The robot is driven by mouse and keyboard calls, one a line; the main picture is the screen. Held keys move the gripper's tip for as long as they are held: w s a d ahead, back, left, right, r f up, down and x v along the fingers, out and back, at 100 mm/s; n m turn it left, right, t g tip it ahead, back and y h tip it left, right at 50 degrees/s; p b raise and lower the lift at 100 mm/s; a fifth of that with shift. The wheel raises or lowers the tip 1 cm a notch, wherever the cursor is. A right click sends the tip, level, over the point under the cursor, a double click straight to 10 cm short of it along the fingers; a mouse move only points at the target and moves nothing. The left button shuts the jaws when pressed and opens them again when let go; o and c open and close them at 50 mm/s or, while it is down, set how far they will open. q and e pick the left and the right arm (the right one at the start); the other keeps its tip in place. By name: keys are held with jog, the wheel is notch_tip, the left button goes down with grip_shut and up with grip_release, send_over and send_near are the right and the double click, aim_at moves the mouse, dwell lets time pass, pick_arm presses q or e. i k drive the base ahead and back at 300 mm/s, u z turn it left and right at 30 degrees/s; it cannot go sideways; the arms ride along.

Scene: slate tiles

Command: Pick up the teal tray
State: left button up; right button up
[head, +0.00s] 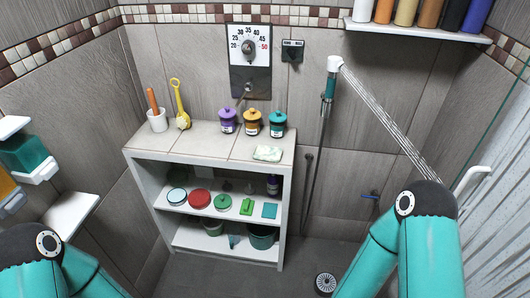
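A small flat teal square (269,211) lies at the right end of the white shelf unit's middle shelf. It is the flattest teal thing in view, but it is too small to tell if it is a tray. My teal arms show at the bottom left and bottom right. Neither gripper shows, so whether they hold anything cannot be seen.
The white shelf unit (286,222) stands against the back wall, bearing jars, lids and a soap bar (267,153). A shower head (335,63) sprays water down toward the right. A drain (325,283) lies in the floor. A glass panel (497,130) stands at right.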

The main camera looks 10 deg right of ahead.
aim_at(267, 153)
jog(key=u, duration=0.05)
jog(key=i, duration=0.9)
jog(key=z, duration=0.05)
